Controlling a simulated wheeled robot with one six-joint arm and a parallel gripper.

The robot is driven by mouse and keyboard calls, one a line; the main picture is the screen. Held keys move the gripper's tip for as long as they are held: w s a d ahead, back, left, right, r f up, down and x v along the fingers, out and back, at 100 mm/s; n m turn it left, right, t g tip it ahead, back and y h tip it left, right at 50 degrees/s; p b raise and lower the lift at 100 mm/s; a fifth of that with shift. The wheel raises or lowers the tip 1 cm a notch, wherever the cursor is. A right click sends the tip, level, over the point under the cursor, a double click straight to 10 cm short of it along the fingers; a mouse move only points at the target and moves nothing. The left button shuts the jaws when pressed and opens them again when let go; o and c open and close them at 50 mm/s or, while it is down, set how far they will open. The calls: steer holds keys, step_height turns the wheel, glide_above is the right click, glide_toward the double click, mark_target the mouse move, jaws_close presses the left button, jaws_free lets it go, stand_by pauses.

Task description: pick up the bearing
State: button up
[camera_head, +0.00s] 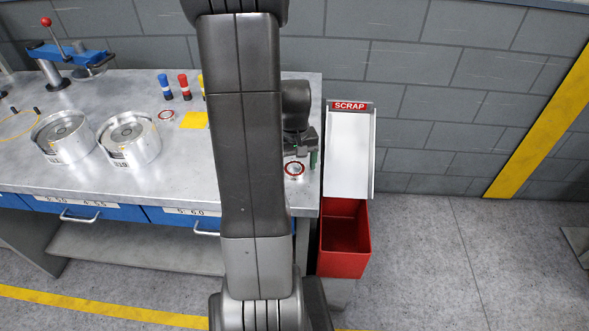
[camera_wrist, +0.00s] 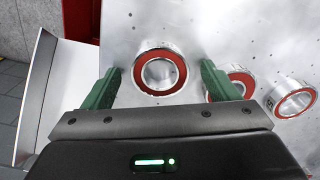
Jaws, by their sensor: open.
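A bearing (camera_wrist: 160,53), a silver ring with a red seal, lies flat on the metal table in the wrist view. It shows between the two green fingers of my gripper (camera_wrist: 160,68), which is open and empty. A second bearing (camera_wrist: 245,78) is partly hidden by the right finger. A third bearing (camera_wrist: 291,88) is at the far right and looks tilted. In the head view my gripper (camera_head: 308,157) is low over the table's right end, beside a red-ringed bearing (camera_head: 287,171). Whether the fingers touch the bearing I cannot tell.
A white scrap chute (camera_head: 348,150) with a red bin (camera_head: 345,240) stands just right of the table (camera_head: 85,105). Two silver drums (camera_head: 62,155), several coloured pegs (camera_head: 184,86), another small red ring (camera_head: 167,115) and a blue lever press (camera_head: 65,55) are on the left.

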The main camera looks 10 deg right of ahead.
steer(key=c, duration=1.2)
